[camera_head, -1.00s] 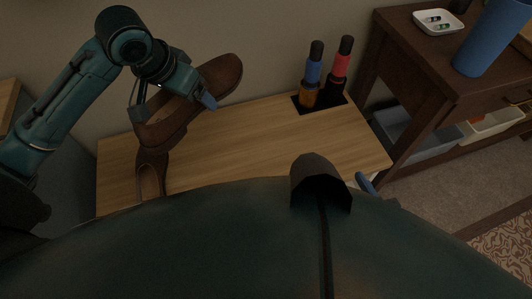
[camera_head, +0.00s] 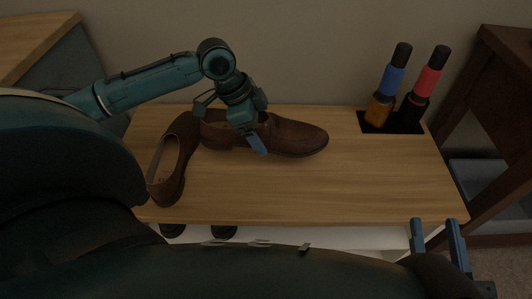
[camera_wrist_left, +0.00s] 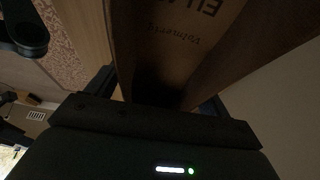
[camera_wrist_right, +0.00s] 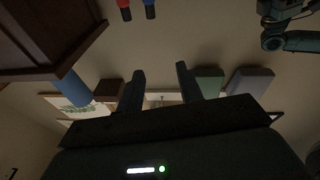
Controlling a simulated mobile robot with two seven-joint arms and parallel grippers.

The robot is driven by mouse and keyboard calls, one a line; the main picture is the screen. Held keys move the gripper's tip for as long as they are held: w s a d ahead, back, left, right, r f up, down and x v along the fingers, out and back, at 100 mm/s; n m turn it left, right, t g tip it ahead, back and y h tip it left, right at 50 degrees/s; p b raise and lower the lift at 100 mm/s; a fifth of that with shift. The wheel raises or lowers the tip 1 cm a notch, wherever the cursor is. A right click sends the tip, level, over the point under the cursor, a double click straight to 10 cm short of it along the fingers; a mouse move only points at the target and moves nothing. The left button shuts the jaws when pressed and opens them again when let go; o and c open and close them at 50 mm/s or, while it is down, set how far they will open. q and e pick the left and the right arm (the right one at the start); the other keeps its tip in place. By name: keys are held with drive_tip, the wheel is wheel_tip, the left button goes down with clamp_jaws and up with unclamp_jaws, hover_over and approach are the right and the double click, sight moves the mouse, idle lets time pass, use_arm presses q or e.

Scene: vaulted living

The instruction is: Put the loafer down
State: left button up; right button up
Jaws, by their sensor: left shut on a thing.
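The brown loafer (camera_head: 295,137) is at the back of the wooden bench top, toe pointing right, sole low against or just above the wood; I cannot tell if it touches. My left gripper (camera_head: 257,143) is shut on its side. In the left wrist view the loafer's insole with lettering (camera_wrist_left: 180,40) fills the space between the fingers. A second brown loafer (camera_head: 172,160) lies at the left end of the bench, its heel side toward me, close to the held loafer's heel. My right gripper (camera_head: 436,236) is open and empty at the bench's front right corner; its fingers show apart in the right wrist view (camera_wrist_right: 160,88).
The bench top (camera_head: 330,190) is clear in front and to the right. Two bottles, blue-banded (camera_head: 389,85) and red-banded (camera_head: 424,86), stand in a dark holder (camera_head: 391,123) at the back right. More dark shoes (camera_head: 172,230) show below the front edge. A dark wooden table (camera_head: 500,130) stands right.

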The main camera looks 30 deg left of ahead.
sight(266, 158)
use_arm(q)
wheel_tip(266, 158, down, 2)
drive_tip(key=shift+f, duration=0.1)
wheel_tip(266, 158, down, 4)
drive_tip(key=b, duration=0.2)
drive_tip(key=shift+b, duration=0.35)
drive_tip(key=shift+f, duration=0.25)
drive_tip(key=shift+r, duration=0.1)
use_arm(e)
drive_tip(key=shift+a+m, duration=0.25)
drive_tip(key=shift+m, duration=0.15)
drive_tip(key=shift+r, duration=0.15)
use_arm(q)
drive_tip(key=o, duration=0.9)
drive_tip(key=shift+c, duration=0.2)
drive_tip(key=o, duration=0.3)
use_arm(e)
drive_tip(key=shift+f, duration=0.3)
drive_tip(key=shift+f, duration=0.1)
